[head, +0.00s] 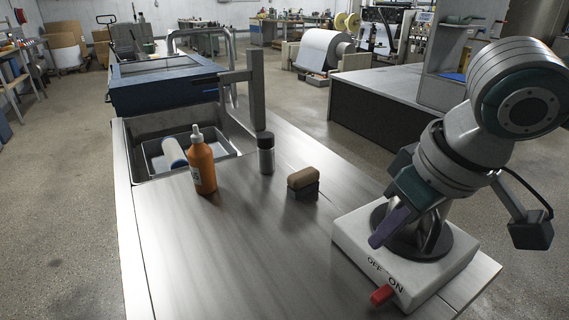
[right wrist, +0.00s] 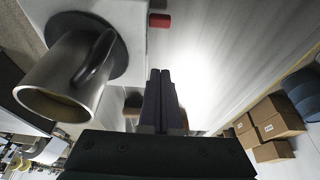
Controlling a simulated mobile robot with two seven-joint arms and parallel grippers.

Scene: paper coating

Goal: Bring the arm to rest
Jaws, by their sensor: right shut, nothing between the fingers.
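My right arm comes in from the right in the head view. Its gripper (head: 376,241) hangs over the white ON/OFF device and is shut with nothing in it. The purple fingers also show together in the right wrist view (right wrist: 160,76). The white device (head: 352,240) has a red switch (head: 382,294) at its front and a dark round plate. A metal jug (head: 428,236) stands on the plate, partly hidden behind my right gripper and arm. The jug (right wrist: 62,82) shows at the left of the right wrist view, apart from the fingers. My left gripper is not in view.
An orange bottle (head: 201,168), a black-lidded jar (head: 266,158) and a brown-topped block (head: 303,183) stand on the metal table (head: 240,250). A sink (head: 150,134) holding a tray is at the back left. The table's front middle is clear.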

